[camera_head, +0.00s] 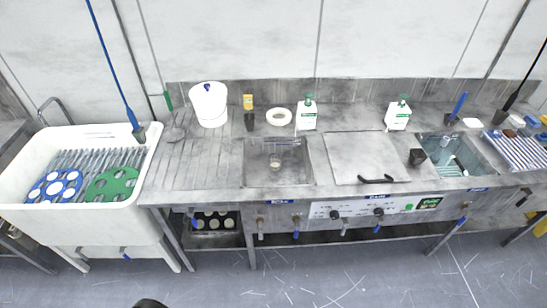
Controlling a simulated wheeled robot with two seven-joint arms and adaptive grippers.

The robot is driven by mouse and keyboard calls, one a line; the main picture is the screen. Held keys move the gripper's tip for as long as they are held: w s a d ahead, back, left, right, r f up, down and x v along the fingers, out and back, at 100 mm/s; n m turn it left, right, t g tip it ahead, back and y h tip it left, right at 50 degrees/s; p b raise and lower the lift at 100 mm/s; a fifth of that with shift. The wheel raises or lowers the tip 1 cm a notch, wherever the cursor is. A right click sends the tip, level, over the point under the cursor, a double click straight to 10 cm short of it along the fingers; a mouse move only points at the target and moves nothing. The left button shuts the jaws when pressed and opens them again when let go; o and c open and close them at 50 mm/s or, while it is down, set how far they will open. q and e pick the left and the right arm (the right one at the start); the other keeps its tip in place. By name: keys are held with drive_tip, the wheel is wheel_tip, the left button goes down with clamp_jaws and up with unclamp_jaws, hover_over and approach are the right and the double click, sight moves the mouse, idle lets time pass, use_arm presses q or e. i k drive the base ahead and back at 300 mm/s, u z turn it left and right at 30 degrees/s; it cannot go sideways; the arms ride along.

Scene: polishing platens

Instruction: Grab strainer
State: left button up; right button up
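I cannot pick out a strainer with certainty. A small grey round thing (175,132) lies at the back left of the steel counter, below a green-ended tool (168,101) leaning on the wall; it could be a strainer, but it is too small to tell. A small pale cup-like thing (275,161) sits in the middle sink (257,174) and is also unclear. Neither of my grippers shows in this view. A dark rounded shape cuts into the bottom edge at the left, too little of it to identify.
A white basin (125,215) with blue and green perforated discs stands left. The counter (187,165) holds a white bucket (208,107), a white ring (279,117), two green-topped bottles (307,118) (398,117) and a flat lid (352,160). A second sink is right. The floor in front is clear.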

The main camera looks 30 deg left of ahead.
sight(275, 166)
drive_tip(key=u, duration=0.5)
drive_tip(key=i, duration=0.8)
drive_tip(key=u, duration=0.65)
